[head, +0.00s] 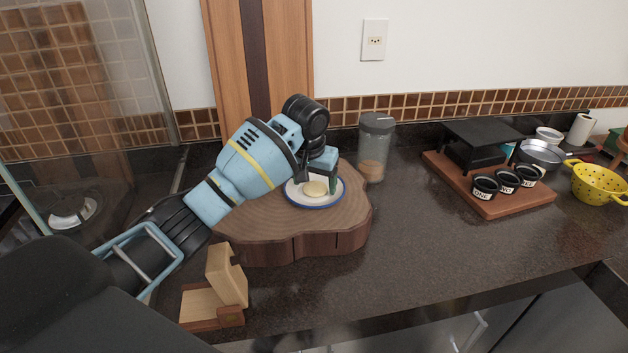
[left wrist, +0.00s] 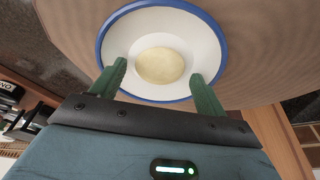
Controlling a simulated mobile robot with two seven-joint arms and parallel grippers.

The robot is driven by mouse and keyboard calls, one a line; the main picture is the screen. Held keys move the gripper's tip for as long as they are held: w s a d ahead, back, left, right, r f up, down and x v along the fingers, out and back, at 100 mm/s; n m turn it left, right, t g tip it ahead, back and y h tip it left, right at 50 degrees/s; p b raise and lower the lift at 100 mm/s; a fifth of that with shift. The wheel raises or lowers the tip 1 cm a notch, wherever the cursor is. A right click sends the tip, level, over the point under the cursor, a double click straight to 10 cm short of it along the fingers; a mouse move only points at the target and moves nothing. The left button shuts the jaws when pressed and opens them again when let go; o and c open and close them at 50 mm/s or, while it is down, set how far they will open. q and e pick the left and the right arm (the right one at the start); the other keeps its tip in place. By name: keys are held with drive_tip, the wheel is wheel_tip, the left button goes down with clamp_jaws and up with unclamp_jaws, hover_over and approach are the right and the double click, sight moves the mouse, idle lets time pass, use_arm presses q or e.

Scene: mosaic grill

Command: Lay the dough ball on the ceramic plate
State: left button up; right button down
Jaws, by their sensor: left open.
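The pale dough ball (head: 315,188) lies on the white ceramic plate (head: 297,198) with a blue rim. The plate sits on a round wooden board. My left gripper (head: 318,181) is over the plate, just behind the dough ball in the head view. In the left wrist view, the dough ball (left wrist: 160,66) rests inside the plate (left wrist: 202,40), in front of and between the two green fingers of my left gripper (left wrist: 163,80). The fingers are spread apart, with a gap on each side of the dough. My right gripper is not in view.
The wooden board (head: 270,228) stands on the dark counter (head: 420,245). A glass jar (head: 375,150) stands close behind it to the right. A wooden holder (head: 226,277) is at the front left. A tray with black cups (head: 485,187) and a yellow colander (head: 598,184) are farther right.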

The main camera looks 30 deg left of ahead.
use_arm(q)
drive_tip(key=shift+f, duration=0.1)
drive_tip(key=v, duration=1.2)
drive_tip(key=shift+r, duration=0.25)
drive_tip(key=shift+w, duration=0.1)
